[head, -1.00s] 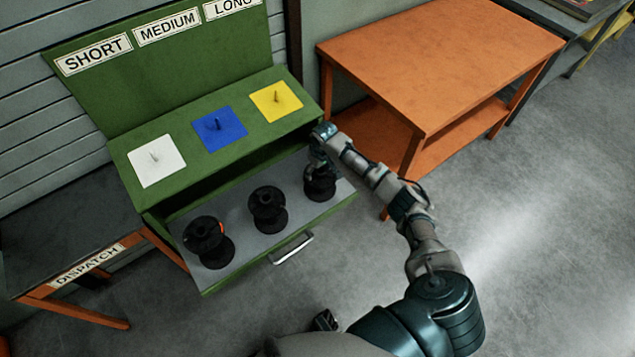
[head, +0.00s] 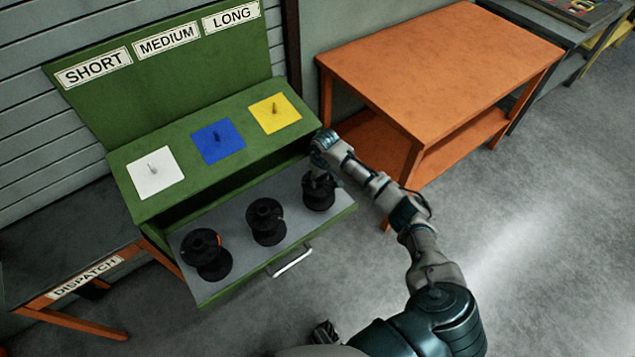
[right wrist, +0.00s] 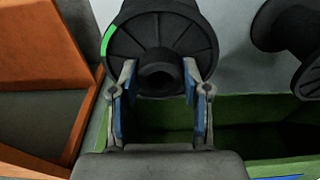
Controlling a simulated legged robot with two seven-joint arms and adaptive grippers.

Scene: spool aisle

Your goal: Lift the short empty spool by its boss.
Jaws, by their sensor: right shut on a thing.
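Three black spools stand in a row on the grey tray of a green pull-out drawer. The right spool (head: 318,198) is at my right gripper (head: 321,173). In the right wrist view it shows as a ribbed flange (right wrist: 195,45) with a green mark on its left edge. My right gripper (right wrist: 158,70) is shut on its round central boss, one finger on each side. The spool appears slightly above the tray; its underside is hidden. The middle spool (head: 265,220) and the left spool (head: 207,254), which has an orange mark, stand free.
The green station (head: 140,205) has white, blue and yellow pegged squares under SHORT, MEDIUM and LONG labels. An orange table (head: 440,60) stands at right and a DISPATCH table (head: 60,235) at left. The drawer handle (head: 291,262) juts forward over clear floor.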

